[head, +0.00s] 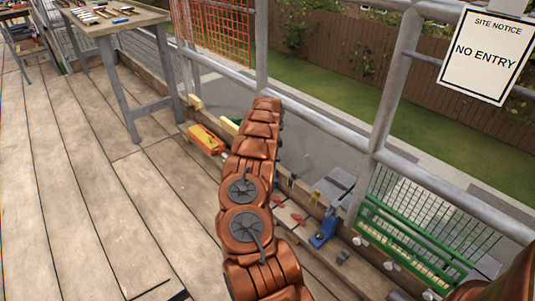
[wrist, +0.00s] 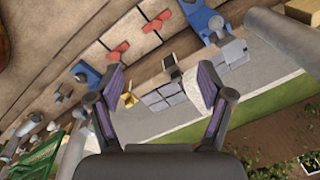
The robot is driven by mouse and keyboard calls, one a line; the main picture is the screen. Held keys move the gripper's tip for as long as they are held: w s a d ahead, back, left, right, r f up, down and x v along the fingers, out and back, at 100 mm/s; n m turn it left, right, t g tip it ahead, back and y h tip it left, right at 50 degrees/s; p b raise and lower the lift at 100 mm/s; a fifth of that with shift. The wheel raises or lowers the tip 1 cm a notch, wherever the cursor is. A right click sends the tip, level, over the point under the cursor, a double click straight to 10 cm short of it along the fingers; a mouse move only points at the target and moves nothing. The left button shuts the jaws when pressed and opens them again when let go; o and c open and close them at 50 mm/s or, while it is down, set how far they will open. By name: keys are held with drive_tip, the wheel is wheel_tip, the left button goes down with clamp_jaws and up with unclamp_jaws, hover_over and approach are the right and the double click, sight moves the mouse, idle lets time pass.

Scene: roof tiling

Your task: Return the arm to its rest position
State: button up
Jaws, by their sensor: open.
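My copper-coloured arm (head: 258,150) reaches forward across the middle of the head view, over the deck beside the guard rail. Its gripper cannot be made out in the head view. In the wrist view my gripper (wrist: 160,88) has its two fingers spread wide apart, one on each side, with nothing held between them. Behind the gap between the fingers I see grey blocks and a yellow piece at the edge of the boards, apart from the fingers.
A metal guard rail (head: 383,90) with a NO ENTRY sign (head: 487,52) runs along the right. A workbench (head: 112,22) with tools stands at the upper left. A yellow-and-red tool (head: 207,140), a blue tool (head: 324,230) and a green rack (head: 410,240) lie by the rail.

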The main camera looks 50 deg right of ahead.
drive_tip(key=shift+w+a+r+n+p, duration=0.25)
drive_tip(key=shift+r+p, duration=0.2)
drive_tip(key=shift+r, duration=0.15)
drive_tip(key=shift+w+a+r+n+p, duration=0.1)
drive_tip(key=shift+a+r+n+p, duration=0.15)
drive_tip(key=shift+r+p, duration=0.25)
